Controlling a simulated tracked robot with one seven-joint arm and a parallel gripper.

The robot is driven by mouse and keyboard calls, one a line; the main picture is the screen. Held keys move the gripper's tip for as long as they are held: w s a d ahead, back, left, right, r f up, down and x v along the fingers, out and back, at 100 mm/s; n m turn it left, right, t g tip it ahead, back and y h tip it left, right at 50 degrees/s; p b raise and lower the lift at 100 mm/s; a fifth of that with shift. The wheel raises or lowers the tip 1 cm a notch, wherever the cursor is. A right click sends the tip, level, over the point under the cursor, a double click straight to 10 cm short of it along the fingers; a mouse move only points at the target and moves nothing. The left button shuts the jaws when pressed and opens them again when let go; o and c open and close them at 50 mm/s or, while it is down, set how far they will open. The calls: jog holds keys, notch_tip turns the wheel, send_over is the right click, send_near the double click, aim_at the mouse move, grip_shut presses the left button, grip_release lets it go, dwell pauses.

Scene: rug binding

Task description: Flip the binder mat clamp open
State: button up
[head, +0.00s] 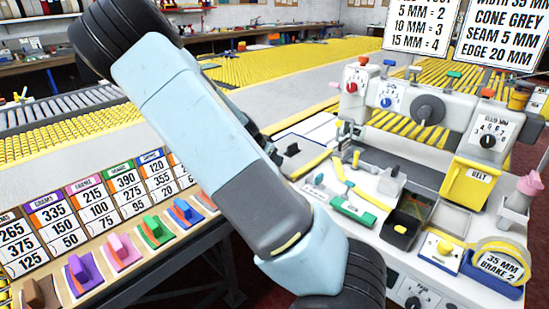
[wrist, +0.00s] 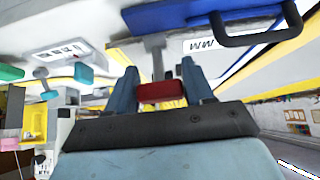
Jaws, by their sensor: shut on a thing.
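In the wrist view my gripper (wrist: 159,70) has its two blue-grey fingers on either side of a red block (wrist: 160,93). The fingers are shut on this red block, which sits at the end of a grey stem (wrist: 155,52). The stem runs up to a blue part (wrist: 185,14) with a dark looped handle (wrist: 262,36). It looks like a clamp lever, but no readable label names it as the binder mat clamp.
The white binding machine (head: 420,118) stands at right with knobs. Several coloured switches, including a green one (head: 155,230), line the left panel.

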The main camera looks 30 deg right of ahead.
jog(key=shift+w+a, duration=0.35)
jog(key=o, duration=0.8)
jog(key=shift+o, duration=0.7)
jog(key=shift+s+d, duration=0.1)
jog(key=shift+d, duration=0.05)
jog(key=v, duration=1.3)
jog(key=shift+a+r, duration=0.2)
jog(key=shift+s, duration=0.1)
